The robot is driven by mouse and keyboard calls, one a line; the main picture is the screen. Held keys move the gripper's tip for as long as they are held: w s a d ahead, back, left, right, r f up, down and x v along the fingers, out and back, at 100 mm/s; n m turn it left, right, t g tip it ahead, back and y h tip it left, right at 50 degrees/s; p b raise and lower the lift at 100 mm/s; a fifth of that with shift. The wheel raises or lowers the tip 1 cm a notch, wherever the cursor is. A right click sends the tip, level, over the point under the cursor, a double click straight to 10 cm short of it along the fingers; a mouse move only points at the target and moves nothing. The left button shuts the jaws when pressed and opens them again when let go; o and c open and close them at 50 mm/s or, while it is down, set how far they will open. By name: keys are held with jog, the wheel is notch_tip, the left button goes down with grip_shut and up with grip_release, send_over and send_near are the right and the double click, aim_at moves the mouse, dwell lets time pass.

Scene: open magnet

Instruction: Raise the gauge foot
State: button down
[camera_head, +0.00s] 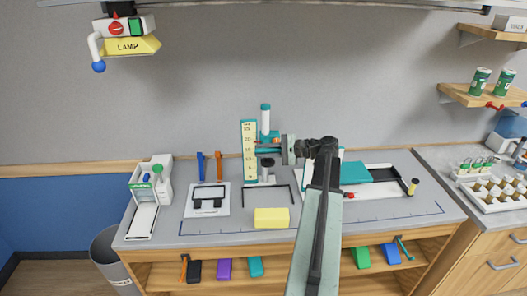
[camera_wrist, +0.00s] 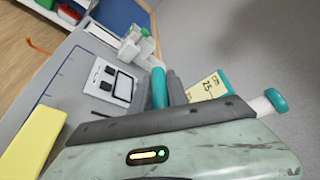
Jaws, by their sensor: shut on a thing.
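The gauge stands at the back middle of the bench. It has a cream scale (camera_head: 249,150) with a teal edge, and a teal-capped white post (camera_head: 266,118). The gauge foot (camera_head: 267,149) is a teal carriage beside the scale, with a grey cylinder below it. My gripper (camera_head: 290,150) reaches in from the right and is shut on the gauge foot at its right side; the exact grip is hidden. In the wrist view the scale's top (camera_wrist: 208,87), marked 25, and a teal bar (camera_wrist: 159,88) show beyond my gripper.
A yellow block (camera_head: 271,217) sits in front of the gauge. A white plate with a black frame (camera_head: 207,200) lies left of it, and a white device (camera_head: 150,190) stands further left. A teal-lidded tray (camera_head: 355,172) is right of my arm. A lamp unit (camera_head: 130,46) hangs upper left.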

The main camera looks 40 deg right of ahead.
notch_tip(320, 180, up, 4)
jog(key=shift+f+p, duration=0.1)
jog(key=shift+p, duration=0.9)
jog(key=c, duration=1.3)
grip_release()
jog(key=shift+c, duration=0.2)
jog(key=p+v, duration=0.1)
jog(key=v, duration=0.6)
jog(key=shift+s+d+p, duration=0.2)
jog(key=shift+s+p, duration=0.1)
